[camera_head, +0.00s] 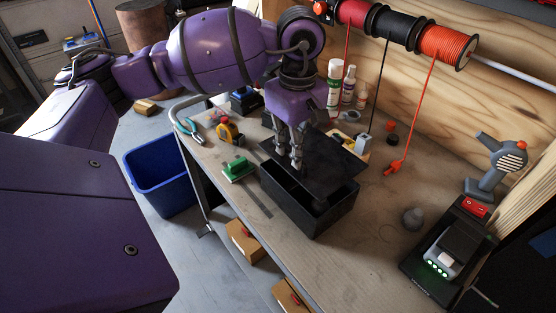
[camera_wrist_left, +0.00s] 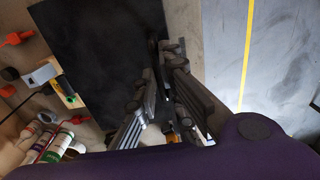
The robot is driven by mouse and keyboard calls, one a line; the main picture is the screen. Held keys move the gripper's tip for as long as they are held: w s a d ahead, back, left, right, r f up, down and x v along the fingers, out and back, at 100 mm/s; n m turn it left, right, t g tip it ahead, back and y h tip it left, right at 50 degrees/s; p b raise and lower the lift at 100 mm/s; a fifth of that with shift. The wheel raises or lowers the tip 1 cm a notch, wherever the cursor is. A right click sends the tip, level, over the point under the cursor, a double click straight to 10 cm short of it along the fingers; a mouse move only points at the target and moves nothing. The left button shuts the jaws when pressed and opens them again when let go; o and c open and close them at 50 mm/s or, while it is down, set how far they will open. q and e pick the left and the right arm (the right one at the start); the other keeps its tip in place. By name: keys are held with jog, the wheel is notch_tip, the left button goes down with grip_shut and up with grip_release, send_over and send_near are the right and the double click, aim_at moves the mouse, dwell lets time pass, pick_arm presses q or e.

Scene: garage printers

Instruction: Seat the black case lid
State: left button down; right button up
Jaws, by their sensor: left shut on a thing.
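The black case (camera_head: 322,222) is an open-topped dark box on the workbench, with part of its dark inside showing along its near left side. The black lid (camera_head: 335,157) is a flat dark panel over the case's back and right part, not squarely on the rim. My left gripper (camera_head: 297,166) points down and is shut on the lid's left edge. In the left wrist view the lid (camera_wrist_left: 95,55) is a broad dark sheet beside the gripper fingers (camera_wrist_left: 163,48). Contact between lid and rim is hard to make out. My right gripper is not in view.
A green-handled block (camera_head: 238,168), a yellow tape measure (camera_head: 229,131) and pliers (camera_head: 188,128) lie left of the case. A blue bin (camera_head: 160,180) stands on the floor.

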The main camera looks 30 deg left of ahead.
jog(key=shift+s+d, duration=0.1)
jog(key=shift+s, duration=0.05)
pick_arm(q)
jog(key=shift+f+b, duration=0.55)
jog(key=shift+f, duration=0.4)
jog(key=shift+f+b, duration=0.35)
jog(key=shift+f, duration=0.35)
jog(key=shift+f+b, duration=0.4)
jog(key=shift+f, duration=0.4)
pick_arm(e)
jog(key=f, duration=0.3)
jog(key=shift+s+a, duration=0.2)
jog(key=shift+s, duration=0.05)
pick_arm(q)
jog(key=shift+f, duration=0.15)
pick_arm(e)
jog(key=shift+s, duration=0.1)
pick_arm(q)
jog(key=shift+f+b, duration=0.25)
jog(key=shift+b, duration=0.05)
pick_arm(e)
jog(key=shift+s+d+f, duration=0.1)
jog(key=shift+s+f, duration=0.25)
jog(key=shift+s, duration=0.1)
